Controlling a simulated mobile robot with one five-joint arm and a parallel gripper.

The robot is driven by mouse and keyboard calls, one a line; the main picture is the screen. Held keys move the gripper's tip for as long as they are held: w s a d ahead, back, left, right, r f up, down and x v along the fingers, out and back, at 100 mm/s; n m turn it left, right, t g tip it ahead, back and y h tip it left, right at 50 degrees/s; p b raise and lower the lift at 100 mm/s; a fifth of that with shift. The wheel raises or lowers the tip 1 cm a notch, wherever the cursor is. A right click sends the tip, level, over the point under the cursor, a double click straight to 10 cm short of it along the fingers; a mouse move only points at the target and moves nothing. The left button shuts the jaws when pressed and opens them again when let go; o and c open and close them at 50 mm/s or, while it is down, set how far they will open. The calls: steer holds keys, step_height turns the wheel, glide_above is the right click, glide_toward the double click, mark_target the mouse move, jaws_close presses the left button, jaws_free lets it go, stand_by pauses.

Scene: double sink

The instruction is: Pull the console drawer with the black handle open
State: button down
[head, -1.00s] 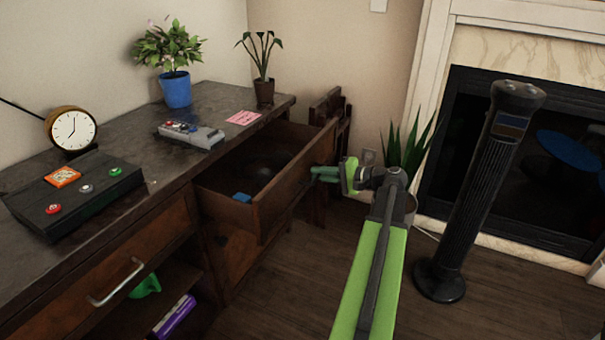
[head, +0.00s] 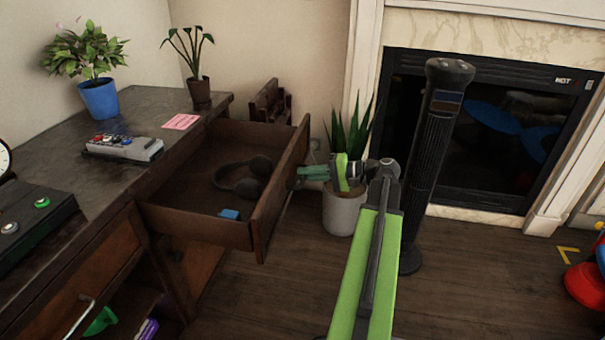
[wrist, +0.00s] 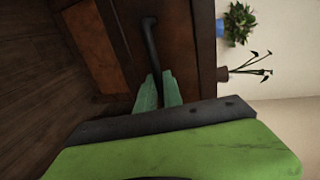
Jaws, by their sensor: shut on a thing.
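The console drawer (head: 200,232) stands well out from the wooden console, and its inside shows. Dark headphones (head: 243,180) and a small blue object (head: 229,214) lie in it. Its front panel is seen nearly edge-on in the head view, so the handle is hidden there. In the wrist view the black handle (wrist: 151,45) runs along the drawer front (wrist: 187,42). My gripper (head: 303,175) is at the outer side of the drawer front. In the wrist view its green fingertips (wrist: 158,88) are shut on the end part of the black handle.
A potted spiky plant (head: 345,207) stands just behind my gripper. A black tower-shaped column (head: 428,160) stands right of my arm, before the fireplace. The console top (head: 146,105) holds a remote-like device (head: 122,148) and plants. Wooden floor (head: 490,280) is open at the lower right.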

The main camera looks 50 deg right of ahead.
steer(key=shift+a+r, duration=0.25)
steer(key=shift+r, duration=0.05)
steer(key=c, duration=1.5)
jaws_free()
steer(key=shift+s+a+r, duration=0.1)
steer(key=p+v, duration=0.4)
steer(key=v, duration=1.3)
steer(key=shift+s+d+r, duration=0.15)
steer(key=shift+d+r, duration=0.05)
